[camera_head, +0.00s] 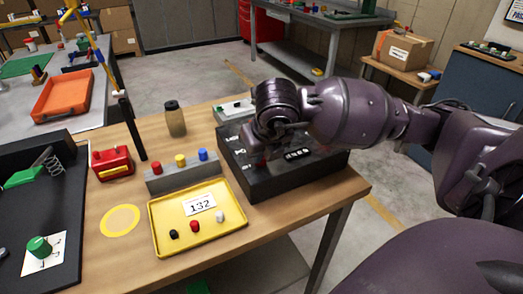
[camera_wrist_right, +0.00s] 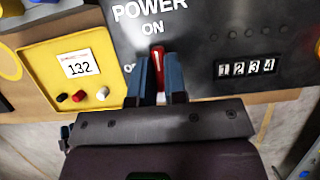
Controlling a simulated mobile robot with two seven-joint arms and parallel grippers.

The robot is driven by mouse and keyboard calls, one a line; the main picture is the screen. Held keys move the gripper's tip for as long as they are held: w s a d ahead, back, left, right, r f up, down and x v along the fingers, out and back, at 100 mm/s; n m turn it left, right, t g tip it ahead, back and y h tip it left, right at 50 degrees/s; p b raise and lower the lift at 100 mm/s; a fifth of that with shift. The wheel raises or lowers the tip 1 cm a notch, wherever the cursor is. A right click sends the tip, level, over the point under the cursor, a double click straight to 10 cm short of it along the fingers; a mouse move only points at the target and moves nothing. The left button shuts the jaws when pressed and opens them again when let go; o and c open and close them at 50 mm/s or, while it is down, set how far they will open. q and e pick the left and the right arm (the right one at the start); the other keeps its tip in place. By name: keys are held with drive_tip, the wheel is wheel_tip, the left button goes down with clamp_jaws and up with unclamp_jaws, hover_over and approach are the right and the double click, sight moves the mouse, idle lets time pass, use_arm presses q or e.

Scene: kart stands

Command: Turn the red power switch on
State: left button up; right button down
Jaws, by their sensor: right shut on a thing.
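The red power switch (camera_wrist_right: 158,57) stands on the black control box (camera_wrist_right: 210,25), just below the white POWER and ON lettering. Another white label left of the switch is mostly hidden by a finger. My right gripper (camera_wrist_right: 160,72) has its two blue fingers on either side of the switch, shut on it. I cannot tell for sure which position the switch is in. In the head view the black box (camera_head: 310,180) sits at the table's right end. My left gripper is not in view.
A yellow tray (camera_head: 165,235) with a 132 card and small knobs lies left of the box. Behind it is a grey block (camera_head: 165,184) with coloured buttons. A brown bottle (camera_head: 175,120) and red box (camera_head: 112,162) stand nearby.

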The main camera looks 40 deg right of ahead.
drive_tip(key=shift+s+f, duration=0.1)
drive_tip(key=shift+f, duration=0.1)
drive_tip(key=c, duration=1.2)
unclamp_jaws()
drive_tip(key=shift+o, duration=0.2)
drive_tip(key=shift+r, duration=0.15)
drive_tip(key=shift+r, duration=0.2)
drive_tip(key=p+v, duration=0.2)
drive_tip(key=v, duration=0.8)
drive_tip(key=shift+r, duration=0.1)
drive_tip(key=shift+s+a, duration=0.1)
drive_tip(key=shift+s, duration=0.05)
